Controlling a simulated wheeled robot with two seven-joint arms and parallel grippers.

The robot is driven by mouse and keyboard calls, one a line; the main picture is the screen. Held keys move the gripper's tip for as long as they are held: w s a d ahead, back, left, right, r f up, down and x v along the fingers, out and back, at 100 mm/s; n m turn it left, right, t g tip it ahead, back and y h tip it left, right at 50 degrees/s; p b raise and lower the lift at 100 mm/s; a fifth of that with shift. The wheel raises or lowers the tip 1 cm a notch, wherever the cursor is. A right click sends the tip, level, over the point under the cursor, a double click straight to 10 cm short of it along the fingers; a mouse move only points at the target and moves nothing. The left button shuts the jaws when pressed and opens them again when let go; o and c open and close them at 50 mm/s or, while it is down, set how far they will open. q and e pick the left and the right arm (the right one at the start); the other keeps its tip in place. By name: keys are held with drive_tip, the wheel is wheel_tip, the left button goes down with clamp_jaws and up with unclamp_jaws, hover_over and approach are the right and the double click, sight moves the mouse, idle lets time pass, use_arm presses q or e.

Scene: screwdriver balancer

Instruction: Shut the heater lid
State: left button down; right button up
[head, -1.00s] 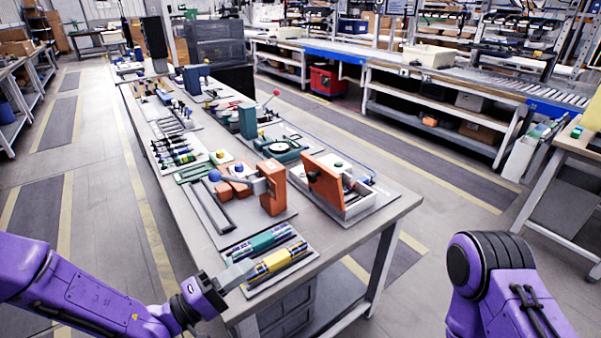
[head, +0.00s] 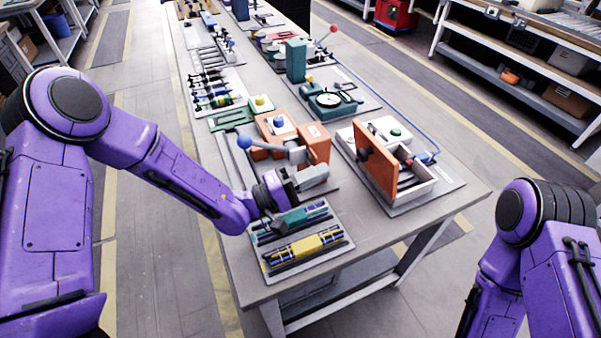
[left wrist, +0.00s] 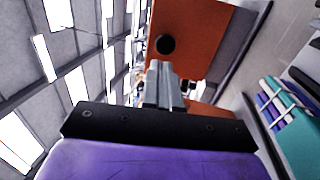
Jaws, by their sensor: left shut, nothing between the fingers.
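The heater is a shallow white box (head: 408,188) near the table's right edge. Its orange lid (head: 381,166) stands open, nearly upright, on the box's left side, with a dark round knob on its left face. My left gripper (head: 318,175) is shut and empty, left of the lid and apart from it, pointing toward it. In the left wrist view my closed fingers (left wrist: 164,85) point toward an orange panel (left wrist: 200,30) with a black knob, which looks like the lid. My right gripper is out of view; only my right arm shows.
An orange clamp block (head: 314,143) with a blue-ball lever stands behind my left gripper. A tray of yellow and teal tools (head: 305,247) lies in front of it. A green press (head: 296,60) stands farther back. The table's front right corner (head: 440,205) is clear.

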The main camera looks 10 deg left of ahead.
sight(358, 153)
use_arm(q)
drive_tip(key=p+x, duration=0.2)
drive_tip(key=x, duration=0.5)
drive_tip(key=shift+w, duration=0.1)
drive_tip(key=shift+w+f, duration=0.2)
drive_tip(key=shift+w, duration=0.05)
drive_tip(key=shift+s+r, duration=0.1)
